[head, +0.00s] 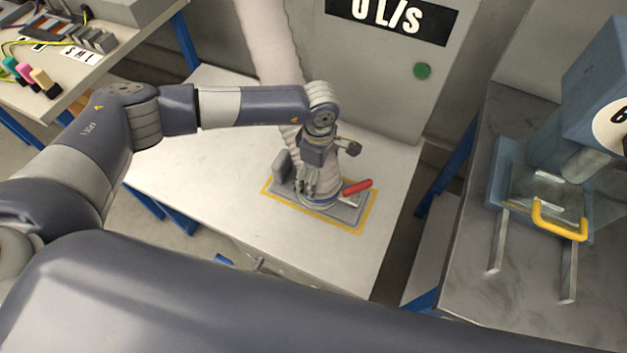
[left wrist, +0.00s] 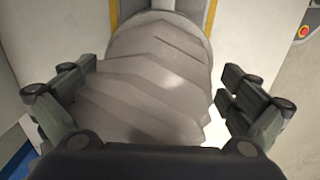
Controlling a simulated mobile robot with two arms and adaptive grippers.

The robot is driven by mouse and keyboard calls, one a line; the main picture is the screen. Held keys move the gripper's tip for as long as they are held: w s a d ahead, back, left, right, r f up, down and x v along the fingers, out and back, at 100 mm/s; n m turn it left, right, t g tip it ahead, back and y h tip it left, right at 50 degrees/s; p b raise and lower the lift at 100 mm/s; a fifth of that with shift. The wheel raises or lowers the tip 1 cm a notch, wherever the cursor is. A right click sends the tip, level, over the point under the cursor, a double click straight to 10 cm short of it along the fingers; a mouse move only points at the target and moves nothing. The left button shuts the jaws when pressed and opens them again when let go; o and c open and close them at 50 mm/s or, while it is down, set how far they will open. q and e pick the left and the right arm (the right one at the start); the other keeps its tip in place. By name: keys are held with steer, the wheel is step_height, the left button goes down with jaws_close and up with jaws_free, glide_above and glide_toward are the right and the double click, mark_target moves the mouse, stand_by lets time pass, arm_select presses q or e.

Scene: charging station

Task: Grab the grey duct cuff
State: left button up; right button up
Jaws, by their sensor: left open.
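The grey duct cuff (left wrist: 150,85) fills the middle of the left wrist view as a wide, ridged grey body. It lies between the two fingers of my open left gripper (left wrist: 148,105), with a gap on the right; contact on the left is unclear. In the head view the cuff (head: 327,187) is mostly hidden behind my gripper (head: 308,188), which points down over the grey base plate (head: 347,212). A pale ribbed duct (head: 268,40) comes down from above, passing behind my left arm. My right gripper is not in view.
A red handle (head: 357,187) sticks out beside the cuff. A yellow outline (head: 362,228) surrounds the plate on the white table (head: 215,185). A grey cabinet with a green button (head: 422,71) stands behind. At right is a bench device with a yellow handle (head: 560,226).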

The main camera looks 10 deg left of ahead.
arm_select(q)
step_height(320, 180, down, 2)
steer(key=shift+f, duration=0.4)
steer(key=shift+c, duration=1.3)
steer(key=c, duration=0.8)
steer(key=shift+c, duration=0.2)
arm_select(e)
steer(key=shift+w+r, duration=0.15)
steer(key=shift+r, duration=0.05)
